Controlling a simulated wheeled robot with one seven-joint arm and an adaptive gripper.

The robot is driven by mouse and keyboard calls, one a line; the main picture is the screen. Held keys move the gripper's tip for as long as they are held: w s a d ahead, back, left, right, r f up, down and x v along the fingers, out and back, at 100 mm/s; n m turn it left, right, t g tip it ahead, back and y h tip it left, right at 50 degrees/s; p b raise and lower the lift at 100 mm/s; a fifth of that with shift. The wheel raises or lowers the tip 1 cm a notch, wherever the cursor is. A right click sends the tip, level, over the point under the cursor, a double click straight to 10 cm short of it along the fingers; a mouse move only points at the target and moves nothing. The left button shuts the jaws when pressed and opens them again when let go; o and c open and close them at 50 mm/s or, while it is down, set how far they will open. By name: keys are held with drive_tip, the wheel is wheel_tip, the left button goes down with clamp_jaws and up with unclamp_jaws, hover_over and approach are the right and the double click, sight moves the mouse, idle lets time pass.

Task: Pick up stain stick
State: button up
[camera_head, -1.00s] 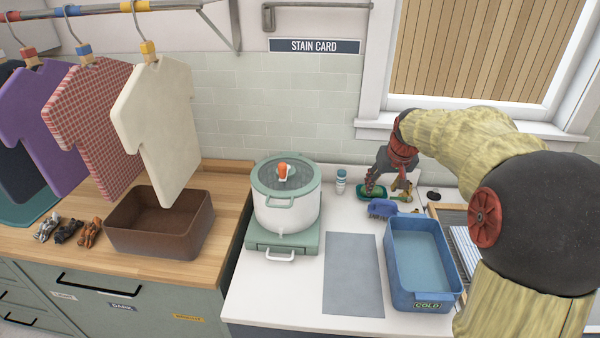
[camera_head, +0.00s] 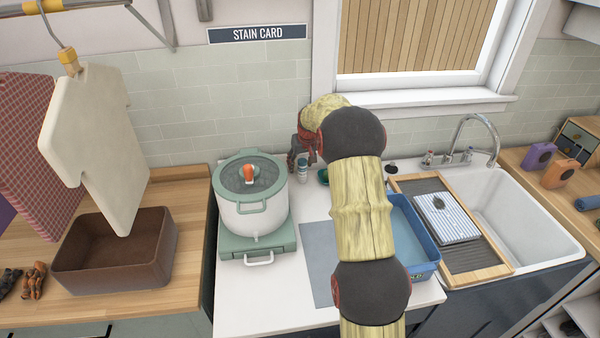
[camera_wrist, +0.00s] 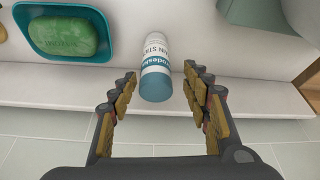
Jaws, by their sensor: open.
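The stain stick (camera_wrist: 155,60) is a small white tube with a teal end and printed lettering, seen in the wrist view. It also shows in the head view (camera_head: 302,173), upright near the back wall and right of the white pot. My gripper (camera_wrist: 160,74) is open, with one finger on either side of the stick's teal end and a visible gap to each. In the head view my gripper (camera_head: 299,155) is at the stick, partly covered by my own arm.
A teal dish with green soap (camera_wrist: 62,35) lies left of the stick in the wrist view. The lidded pot (camera_head: 250,208) stands left in the head view. A blue tub (camera_head: 422,262) is partly behind my arm, beside a sink (camera_head: 528,215).

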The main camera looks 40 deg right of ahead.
sight(301, 170)
drive_tip(key=x, duration=0.3)
drive_tip(key=b+x, duration=0.1)
drive_tip(key=shift+s+d+f, duration=0.2)
drive_tip(key=shift+f, duration=0.2)
drive_tip(key=shift+c, duration=0.5)
drive_tip(key=c, duration=1.1)
clamp_jaws()
